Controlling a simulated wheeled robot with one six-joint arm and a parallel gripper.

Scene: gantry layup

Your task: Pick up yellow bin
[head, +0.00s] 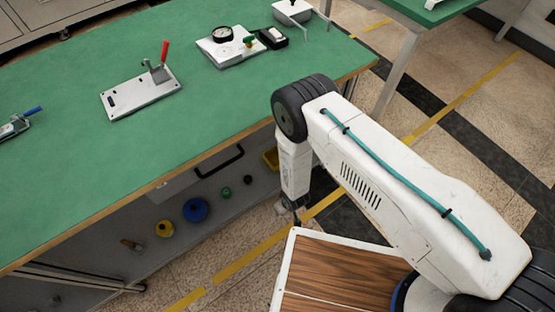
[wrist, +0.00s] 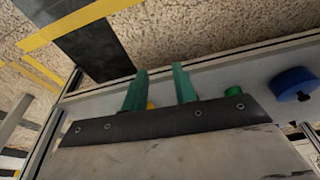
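A yellow bin (head: 271,158) shows only in part in the head view, under the green bench top and just left of my arm, which hides the rest. In the wrist view a small patch of yellow (wrist: 151,105) shows between my fingers, mostly hidden by the gripper body; I cannot tell whether it is the bin. My gripper (wrist: 161,68) has two green fingers standing apart with nothing held between them. In the head view my gripper (head: 291,206) points down beside the bench's lower shelf, apart from the bin.
The green bench (head: 70,130) has a clamp plate (head: 140,94) and a gauge fixture (head: 228,45) on top. A speckled floor with yellow lines lies alongside.

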